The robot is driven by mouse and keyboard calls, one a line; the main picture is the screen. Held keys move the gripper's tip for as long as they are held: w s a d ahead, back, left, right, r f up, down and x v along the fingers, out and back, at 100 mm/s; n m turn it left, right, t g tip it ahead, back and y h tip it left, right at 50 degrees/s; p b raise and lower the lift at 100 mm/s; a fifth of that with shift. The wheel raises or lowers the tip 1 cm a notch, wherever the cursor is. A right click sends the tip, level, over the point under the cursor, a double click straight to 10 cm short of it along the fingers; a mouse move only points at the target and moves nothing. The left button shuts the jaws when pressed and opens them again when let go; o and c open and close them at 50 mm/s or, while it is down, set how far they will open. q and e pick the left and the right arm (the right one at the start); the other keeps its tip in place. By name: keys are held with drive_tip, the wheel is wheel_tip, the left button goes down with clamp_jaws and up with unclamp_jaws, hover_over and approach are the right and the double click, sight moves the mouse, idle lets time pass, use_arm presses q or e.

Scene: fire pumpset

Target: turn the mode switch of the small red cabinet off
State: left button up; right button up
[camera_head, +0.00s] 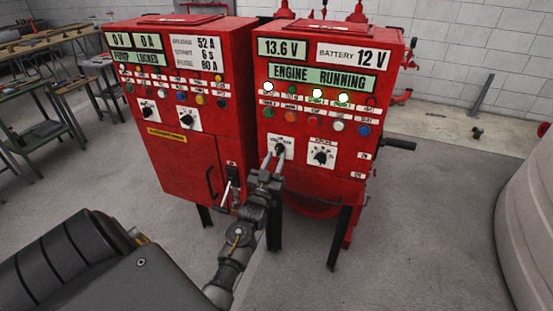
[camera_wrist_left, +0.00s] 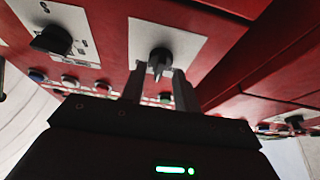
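The small red cabinet (camera_head: 352,190) is the right one of two, with a display reading "ENGINE RUNNING". On its front are two black knobs on white plates. My left gripper (camera_head: 275,157) is at the left knob (camera_head: 280,149), which also shows in the left wrist view (camera_wrist_left: 159,62). There my left gripper's fingers (camera_wrist_left: 158,82) stand on either side of the knob, apart, with gaps visible beside it. The right knob (camera_head: 320,157) also shows in the wrist view (camera_wrist_left: 50,40), clear of the fingers. The plates' lettering is too small to read. My right gripper is out of view.
The wider red cabinet (camera_head: 185,165) stands close on the left, with two knobs and a door handle. A black bar (camera_head: 400,145) sticks out from the small cabinet's right side. A large pale rounded tank (camera_head: 530,220) is at the right. The floor between is clear.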

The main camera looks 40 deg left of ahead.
use_arm(q)
drive_tip(key=b+v, duration=0.2)
drive_tip(key=v, duration=0.7)
drive_tip(key=shift+s+d+f, duration=0.1)
drive_tip(key=shift+s, duration=0.05)
drive_tip(key=w+d+f+g+h, duration=0.1)
drive_tip(key=d+f+g+h, duration=0.15)
drive_tip(key=f, duration=0.75)
drive_tip(key=w+d+f+g+h, duration=0.1)
drive_tip(key=d+f+g, duration=0.15)
drive_tip(key=f, duration=0.75)
drive_tip(key=s+d+f+m+g+h, duration=0.1)
drive_tip(key=s+d+f+g, duration=0.25)
drive_tip(key=f, duration=0.55)
drive_tip(key=s+d+f+m+g+h, duration=0.15)
drive_tip(key=s+f, duration=0.25)
drive_tip(key=f, duration=0.4)
drive_tip(key=s+d+f+m+g+h, duration=0.1)
drive_tip(key=s+d+f+g, duration=0.2)
drive_tip(key=s+f, duration=0.45)
drive_tip(key=s+d+f+m+g, duration=0.1)
drive_tip(key=s+d+f+g, duration=0.1)
drive_tip(key=s+f, duration=0.5)
drive_tip(key=s+f+m+g, duration=0.1)
drive_tip(key=s+f+g, duration=0.1)
drive_tip(key=s, duration=0.9)
drive_tip(key=s+f+g, duration=0.3)
drive_tip(key=s+f, duration=0.1)
drive_tip(key=s, duration=0.8)
drive_tip(key=shift+m, duration=0.35)
